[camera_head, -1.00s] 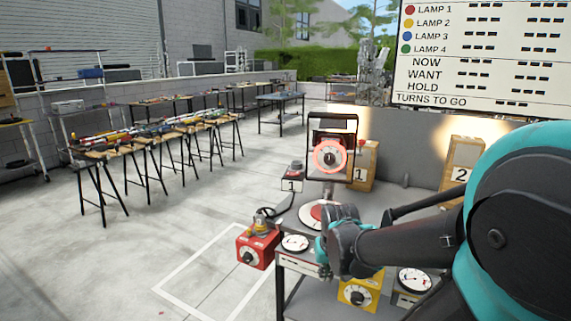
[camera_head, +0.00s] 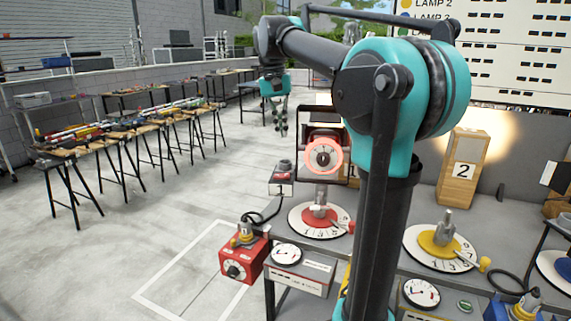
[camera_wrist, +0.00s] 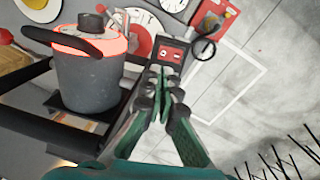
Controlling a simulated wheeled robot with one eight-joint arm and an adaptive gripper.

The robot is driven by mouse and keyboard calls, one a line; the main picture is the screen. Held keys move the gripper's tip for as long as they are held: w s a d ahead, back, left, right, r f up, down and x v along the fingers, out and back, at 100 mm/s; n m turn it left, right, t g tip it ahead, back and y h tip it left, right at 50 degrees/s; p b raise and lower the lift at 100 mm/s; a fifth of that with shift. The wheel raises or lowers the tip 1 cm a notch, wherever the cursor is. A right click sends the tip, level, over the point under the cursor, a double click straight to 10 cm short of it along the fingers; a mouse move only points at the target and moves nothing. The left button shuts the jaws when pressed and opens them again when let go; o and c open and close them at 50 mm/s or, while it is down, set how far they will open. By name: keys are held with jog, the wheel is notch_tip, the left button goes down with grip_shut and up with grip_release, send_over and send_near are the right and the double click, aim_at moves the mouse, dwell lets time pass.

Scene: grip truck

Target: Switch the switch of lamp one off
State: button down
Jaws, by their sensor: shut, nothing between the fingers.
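Lamp one (camera_head: 324,155), a grey can with a red-orange front ring, sits in a dark frame above a white dial with a red centre. In the wrist view the lamp (camera_wrist: 92,80) is at left. Its switch box (camera_head: 281,187), marked 1 with a dark knob on top, stands left of the lamp. In the wrist view a small dark box with a red face (camera_wrist: 171,54), seemingly this switch box, lies just beyond the fingertips. My gripper (camera_head: 283,132) is shut and empty, pointing down above the switch box and apart from it. The knob's position cannot be told.
A red box with a dial (camera_head: 242,261) and black cable stands left of the gauge (camera_head: 286,254). A yellow dial (camera_head: 440,247) and wooden box 2 (camera_head: 461,170) are at right. Long tables (camera_head: 130,130) stand far left. The floor between is open.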

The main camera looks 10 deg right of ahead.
aim_at(288, 175)
jog(key=shift+w+a+r, duration=0.1)
jog(key=shift+w+r, duration=0.2)
jog(key=shift+r, duration=0.4)
jog(key=f, duration=0.4)
jog(key=d+f, duration=0.1)
jog(key=f, duration=0.9)
jog(key=shift+s+d, duration=0.35)
jog(key=shift+d, duration=0.05)
jog(key=shift+s+d+f+y, duration=0.1)
jog(key=shift+d+f+y, duration=0.2)
jog(key=shift+f+y, duration=0.1)
jog(key=shift+a, duration=0.15)
jog(key=shift+w+a+r, duration=0.3)
jog(key=shift+a+r, duration=0.1)
jog(key=shift+a, duration=0.25)
